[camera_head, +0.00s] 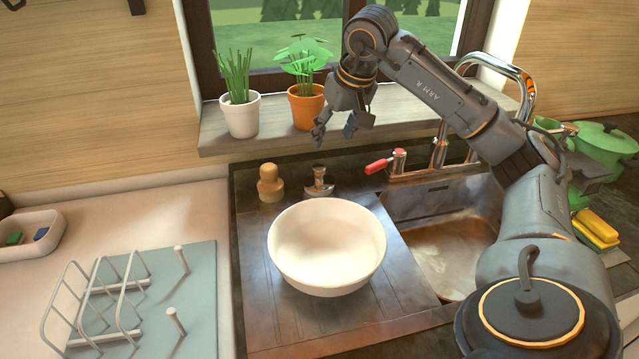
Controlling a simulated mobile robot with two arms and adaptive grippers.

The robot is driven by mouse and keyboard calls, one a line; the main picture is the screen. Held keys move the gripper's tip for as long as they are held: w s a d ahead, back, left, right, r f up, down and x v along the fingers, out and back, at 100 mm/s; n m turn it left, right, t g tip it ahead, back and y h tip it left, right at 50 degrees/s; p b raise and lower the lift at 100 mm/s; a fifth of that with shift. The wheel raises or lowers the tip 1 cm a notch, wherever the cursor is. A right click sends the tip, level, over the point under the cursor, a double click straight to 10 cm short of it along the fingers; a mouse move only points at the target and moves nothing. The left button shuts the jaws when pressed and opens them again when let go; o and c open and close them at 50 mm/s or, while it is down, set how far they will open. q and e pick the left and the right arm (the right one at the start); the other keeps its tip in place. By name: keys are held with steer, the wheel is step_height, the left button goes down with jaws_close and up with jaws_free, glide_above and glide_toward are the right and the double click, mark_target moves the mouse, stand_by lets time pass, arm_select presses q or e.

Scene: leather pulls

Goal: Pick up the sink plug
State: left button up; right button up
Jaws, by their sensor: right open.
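A small metal piece with a knobbed top and flared base (319,182) stands at the back of the drainboard, behind the white bowl; it looks like the sink plug. A tan, cork-like stopper (270,184) stands just left of it, apart from it. My right gripper (335,137) is open and empty, its fingers pointing down. In the picture it is above the metal piece and in front of the window sill, apart from both small pieces. My left gripper is out of view.
A white bowl (327,247) sits on the drainboard (268,318). The sink basin (440,246), red-handled tap part (380,164) and chrome faucet (441,148) are to the right. Potted plants (240,115) (306,106) stand on the sill. A dish rack (105,290) is at left.

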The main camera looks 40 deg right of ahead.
mark_target(320, 168)
steer(key=x, duration=0.8)
steer(key=shift+s+d, duration=0.15)
steer(key=shift+d, duration=0.15)
steer(key=x, duration=0.5)
steer(key=shift+w+a+f+p, duration=0.25)
steer(key=shift+w+a+p, duration=0.05)
steer(key=shift+w, duration=0.05)
jaws_close()
